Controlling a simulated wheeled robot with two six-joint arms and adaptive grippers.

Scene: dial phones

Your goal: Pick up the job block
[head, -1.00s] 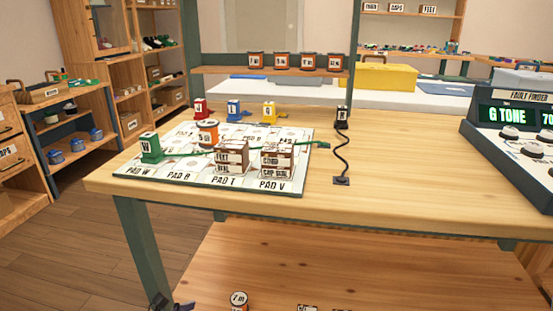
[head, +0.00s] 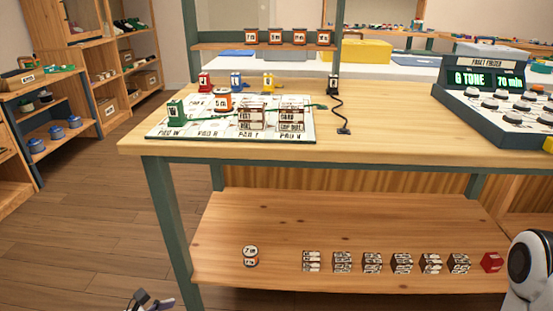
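No block in the head view carries a label I can read as "job". On the lower shelf stand several brown-and-white labelled blocks (head: 372,262) in a row, with a red block (head: 492,262) at the right end. Two more brown-and-white blocks (head: 251,118) and (head: 291,119) stand on the pad board (head: 180,133) on the tabletop. My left gripper (head: 148,302) shows only in part at the bottom edge, over the floor and apart from the blocks; its opening is unclear. My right gripper is out of view; only a white arm part shows at the lower right.
An orange-and-white spool (head: 251,256) stands at the left of the lower shelf (head: 300,225). The tabletop (head: 390,130) overhangs that shelf. A fault finder console (head: 490,110) sits at the right of the tabletop. The table leg (head: 172,230) is at the left; the floor there is clear.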

